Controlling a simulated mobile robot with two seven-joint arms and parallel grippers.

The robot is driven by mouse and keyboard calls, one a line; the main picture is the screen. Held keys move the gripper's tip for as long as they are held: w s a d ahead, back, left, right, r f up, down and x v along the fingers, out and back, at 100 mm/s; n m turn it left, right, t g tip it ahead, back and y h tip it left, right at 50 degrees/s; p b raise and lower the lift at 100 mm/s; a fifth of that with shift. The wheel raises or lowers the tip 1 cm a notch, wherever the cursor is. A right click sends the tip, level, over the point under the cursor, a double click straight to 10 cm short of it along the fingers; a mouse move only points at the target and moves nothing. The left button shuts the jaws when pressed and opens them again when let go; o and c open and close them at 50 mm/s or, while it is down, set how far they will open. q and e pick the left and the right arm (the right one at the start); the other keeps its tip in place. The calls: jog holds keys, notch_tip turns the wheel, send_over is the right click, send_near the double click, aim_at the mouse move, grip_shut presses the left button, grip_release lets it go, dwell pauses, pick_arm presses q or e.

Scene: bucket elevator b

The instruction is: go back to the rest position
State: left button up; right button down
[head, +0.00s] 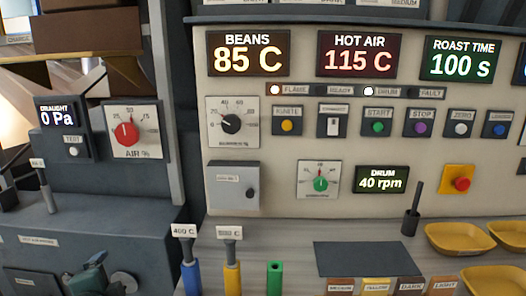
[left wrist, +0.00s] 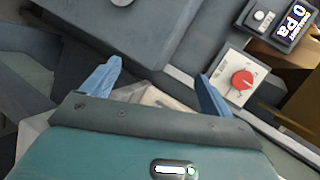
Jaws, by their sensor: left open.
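My left gripper (left wrist: 160,72) shows in the left wrist view with its two blue fingers spread apart and nothing between them. It is open, below a grey cabinet surface. The red air knob (left wrist: 242,80) on its white dial plate is just right of the right finger in that view, apart from it as far as I can tell. In the head view a dark teal part (head: 95,274) shows at the lower left; I cannot tell whether it belongs to my left arm. My right gripper is in neither view.
The air dial (head: 126,133) and draught display (head: 62,117) are at left. A control panel (head: 290,150) with displays, knobs and buttons fills the middle and right. Coloured-handled tools (head: 232,276), a dark mat (head: 363,259) and yellow trays (head: 459,238) are on the counter below.

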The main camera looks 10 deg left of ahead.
pick_arm(q)
jog(key=s+d+f+n+g+h, duration=0.35)
jog(key=s+d+f, duration=0.4)
jog(key=s, duration=0.25)
jog(key=s+d+f+n+g+h, duration=0.3)
jog(key=s+d+f+n+g, duration=0.2)
jog(key=s+d+f, duration=0.3)
jog(key=w+d+f+t+h+p, duration=0.1)
jog(key=w+d+t+h+p, duration=0.2)
jog(key=d+t, duration=0.4)
jog(key=shift+w+d+f+m+p, duration=0.2)
jog(key=shift+w+d+m+p, duration=0.15)
jog(key=shift+w+d+p, duration=0.25)
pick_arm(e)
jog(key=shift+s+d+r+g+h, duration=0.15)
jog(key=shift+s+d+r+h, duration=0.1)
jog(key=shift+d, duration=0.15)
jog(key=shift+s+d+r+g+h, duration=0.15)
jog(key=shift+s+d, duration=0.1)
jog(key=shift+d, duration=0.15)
